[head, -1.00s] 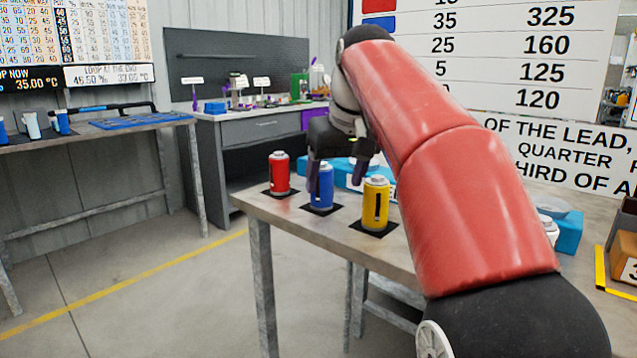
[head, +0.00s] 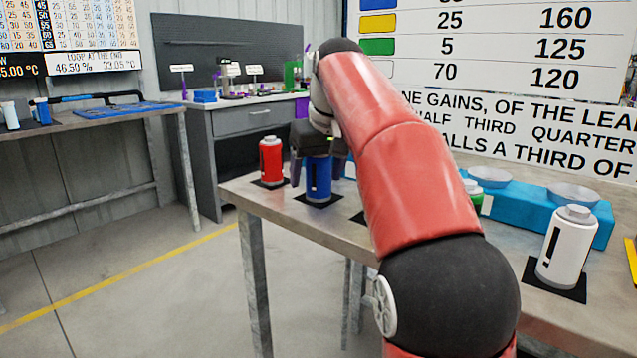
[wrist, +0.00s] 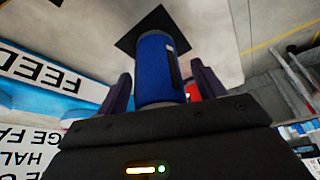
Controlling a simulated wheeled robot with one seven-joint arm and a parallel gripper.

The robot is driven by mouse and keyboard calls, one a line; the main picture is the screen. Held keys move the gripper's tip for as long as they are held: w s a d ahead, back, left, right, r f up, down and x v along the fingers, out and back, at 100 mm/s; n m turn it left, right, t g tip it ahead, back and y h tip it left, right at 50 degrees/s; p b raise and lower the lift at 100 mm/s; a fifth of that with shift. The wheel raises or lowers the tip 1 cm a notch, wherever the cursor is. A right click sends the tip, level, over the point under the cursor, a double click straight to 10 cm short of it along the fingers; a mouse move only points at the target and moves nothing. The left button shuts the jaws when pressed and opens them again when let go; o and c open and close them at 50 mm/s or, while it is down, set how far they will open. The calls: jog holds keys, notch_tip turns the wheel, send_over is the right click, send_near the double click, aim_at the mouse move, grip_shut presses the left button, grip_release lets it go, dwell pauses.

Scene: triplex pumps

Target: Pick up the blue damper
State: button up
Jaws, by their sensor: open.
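The blue damper (head: 318,181) stands upright on a black square mat on the metal table, to the right of the red damper (head: 271,160). My gripper (head: 318,175) is above and around it, with one finger on each side of the damper and its top hidden by the gripper body. In the wrist view the blue damper (wrist: 158,70) sits between the two open fingers of my gripper (wrist: 160,88). I cannot tell whether either finger touches it. The red damper shows partly behind one finger in the wrist view (wrist: 193,91).
A white damper (head: 565,245) stands on a mat at the table's right. A blue tray (head: 530,205) with bowls lies behind it. A grey workbench (head: 240,120) stands beyond the table. My arm hides the table's middle, where only a black mat's edge (head: 358,217) shows.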

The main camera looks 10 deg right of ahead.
jog(key=shift+c, duration=0.4)
jog(key=c, duration=1.2)
